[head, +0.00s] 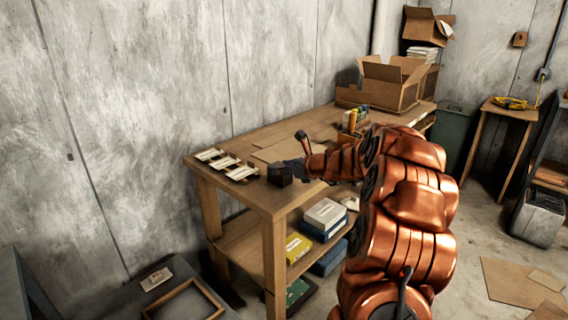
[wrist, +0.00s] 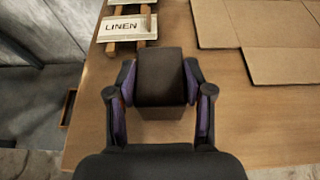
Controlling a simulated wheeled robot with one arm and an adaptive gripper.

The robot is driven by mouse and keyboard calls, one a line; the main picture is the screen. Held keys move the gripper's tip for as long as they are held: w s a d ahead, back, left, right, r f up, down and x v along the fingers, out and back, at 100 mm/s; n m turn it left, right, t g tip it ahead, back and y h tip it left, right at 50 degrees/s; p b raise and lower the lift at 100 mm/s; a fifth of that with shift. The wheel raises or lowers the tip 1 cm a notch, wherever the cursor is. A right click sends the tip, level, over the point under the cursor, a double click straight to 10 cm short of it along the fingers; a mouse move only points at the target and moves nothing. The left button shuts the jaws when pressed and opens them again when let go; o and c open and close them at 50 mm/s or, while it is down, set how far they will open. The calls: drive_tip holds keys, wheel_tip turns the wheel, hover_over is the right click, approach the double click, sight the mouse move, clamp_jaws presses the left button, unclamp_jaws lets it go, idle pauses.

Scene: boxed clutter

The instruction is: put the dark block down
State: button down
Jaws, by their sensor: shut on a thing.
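The dark block (wrist: 160,75) is a near-black cube between the two fingers of my gripper (wrist: 160,88) in the wrist view. The purple finger pads press on its left and right sides, so my gripper is shut on it. In the head view the dark block (head: 280,174) shows near the front left corner of the wooden table (head: 262,196). My gripper (head: 298,168) reaches it from the right, with my copper arm behind. I cannot tell whether the block touches the tabletop.
Several small racks with white labels stand along the table's left edge; one label (wrist: 122,27) reads LINEN. Flat cardboard (wrist: 270,65) lies to the right of the block. An open cardboard box (head: 390,84) stands at the far end. Bare wood surrounds the block's near side.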

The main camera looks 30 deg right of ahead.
idle(0.4)
drive_tip(key=shift+c, duration=2.2)
unclamp_jaws()
drive_tip(key=shift+f, duration=0.15)
drive_tip(key=shift+s+d+r, duration=0.1)
drive_tip(key=shift+s+r, duration=0.2)
drive_tip(key=p+v, duration=0.1)
drive_tip(key=v, duration=1)
drive_tip(key=shift+s+p, duration=0.25)
drive_tip(key=shift+p, duration=0.1)
